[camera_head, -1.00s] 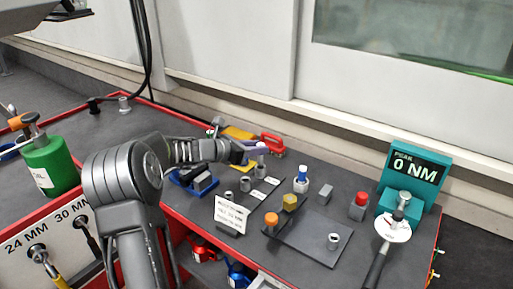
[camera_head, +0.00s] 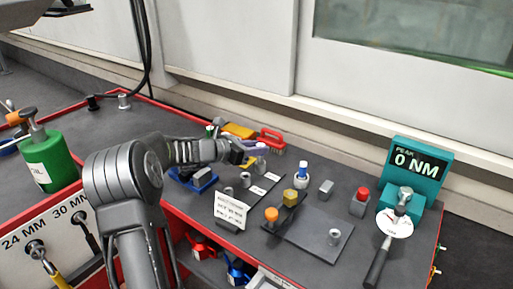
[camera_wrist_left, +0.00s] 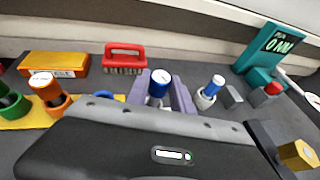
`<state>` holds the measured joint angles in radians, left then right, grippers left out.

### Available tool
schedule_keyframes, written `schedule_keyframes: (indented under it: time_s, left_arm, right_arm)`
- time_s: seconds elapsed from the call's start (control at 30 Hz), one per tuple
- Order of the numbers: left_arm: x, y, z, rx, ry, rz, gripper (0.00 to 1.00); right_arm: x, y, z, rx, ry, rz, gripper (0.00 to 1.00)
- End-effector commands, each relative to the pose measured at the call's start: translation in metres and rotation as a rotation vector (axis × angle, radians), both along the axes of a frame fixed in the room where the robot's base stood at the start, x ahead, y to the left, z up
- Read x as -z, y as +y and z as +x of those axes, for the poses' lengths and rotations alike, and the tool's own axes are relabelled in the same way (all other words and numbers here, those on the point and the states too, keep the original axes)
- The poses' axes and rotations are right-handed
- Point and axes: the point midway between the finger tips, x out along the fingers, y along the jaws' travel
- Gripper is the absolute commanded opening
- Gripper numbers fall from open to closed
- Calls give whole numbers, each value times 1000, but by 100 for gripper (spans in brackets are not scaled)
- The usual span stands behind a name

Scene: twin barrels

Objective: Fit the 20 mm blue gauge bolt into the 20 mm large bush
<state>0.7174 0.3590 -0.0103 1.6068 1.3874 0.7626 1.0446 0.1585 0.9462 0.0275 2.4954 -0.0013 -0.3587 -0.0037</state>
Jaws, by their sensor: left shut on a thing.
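My left gripper (camera_head: 256,150) comes in from the left over the row of bushes in the head view. In the left wrist view its purple fingers (camera_wrist_left: 182,95) are shut on the blue gauge bolt (camera_wrist_left: 158,84), which has a white top and looks about upright. A grey bush (camera_head: 260,164) stands right below the fingers in the head view. I cannot tell whether the bolt's lower end is inside it, above it or beside it. Two more grey bushes (camera_head: 245,180) stand nearer me. My right gripper is not in view.
A blue-and-white piece (camera_head: 302,171) stands right of the gripper, near a yellow-topped piece (camera_head: 290,197). A sign (camera_head: 230,209) stands in front. A red brush (camera_head: 272,139) lies behind. A teal meter (camera_head: 415,170) and a wrench (camera_head: 379,262) are at the right.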

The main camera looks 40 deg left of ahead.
Motion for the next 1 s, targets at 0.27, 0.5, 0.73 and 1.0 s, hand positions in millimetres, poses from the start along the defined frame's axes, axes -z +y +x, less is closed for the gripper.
schedule_keyframes:
  time_s: [0.27, 0.5, 0.73, 1.0]
  left_arm:
    - [8, 0, 0, 0, -1, 0, 0]
    - [13, 0, 0, 0, -1, 0, 0]
    - [19, 0, 0, 0, -1, 0, 0]
    - [26, 0, 0, 0, -1, 0, 0]
  right_arm:
    - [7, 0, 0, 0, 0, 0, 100]
    - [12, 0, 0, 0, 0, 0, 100]
    - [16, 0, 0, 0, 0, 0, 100]
    - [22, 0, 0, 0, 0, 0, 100]
